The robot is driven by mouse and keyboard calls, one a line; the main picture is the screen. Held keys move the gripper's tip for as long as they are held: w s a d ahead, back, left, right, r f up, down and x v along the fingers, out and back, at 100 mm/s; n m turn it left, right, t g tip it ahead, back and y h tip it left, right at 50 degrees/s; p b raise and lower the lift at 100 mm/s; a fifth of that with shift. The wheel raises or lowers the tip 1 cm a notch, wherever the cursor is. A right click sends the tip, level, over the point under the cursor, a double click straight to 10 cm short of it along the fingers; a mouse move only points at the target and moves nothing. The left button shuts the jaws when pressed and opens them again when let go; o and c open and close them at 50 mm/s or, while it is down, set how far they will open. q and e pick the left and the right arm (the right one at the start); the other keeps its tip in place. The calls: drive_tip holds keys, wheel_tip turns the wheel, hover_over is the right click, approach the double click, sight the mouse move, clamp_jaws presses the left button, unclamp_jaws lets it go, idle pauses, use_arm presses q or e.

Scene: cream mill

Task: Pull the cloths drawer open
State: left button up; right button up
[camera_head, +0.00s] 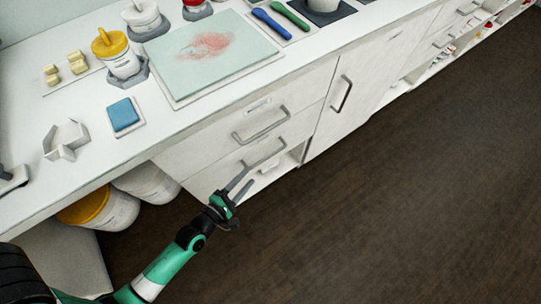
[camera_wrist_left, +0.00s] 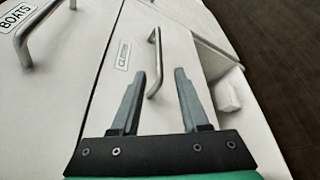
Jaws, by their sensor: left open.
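The cloths drawer (camera_wrist_left: 185,42) is a white front with a small label that seems to read CLOTHS. It is the lower drawer (camera_head: 212,177) in the head view, below another drawer, and looks shut or nearly so. Its grey bar handle (camera_wrist_left: 155,62) also shows in the head view (camera_head: 266,156). My left gripper (camera_head: 247,178) is open at this handle. In the left wrist view, the lower end of the handle appears between the open fingers (camera_wrist_left: 159,74); I cannot tell whether they touch it. My right gripper is not in view.
The upper drawer (camera_head: 225,130), labelled BOATS, has its own bar handle (camera_wrist_left: 22,35) close by. White tubs, one with a yellow lid (camera_head: 84,207), stand under the counter. The dark floor (camera_head: 400,190) is clear.

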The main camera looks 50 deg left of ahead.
sight(263, 161)
use_arm(q)
drive_tip(key=b+x, duration=0.1)
drive_tip(key=x, duration=1)
drive_tip(key=shift+w+r, duration=0.15)
drive_tip(key=shift+w, duration=0.15)
clamp_jaws()
idle(0.7)
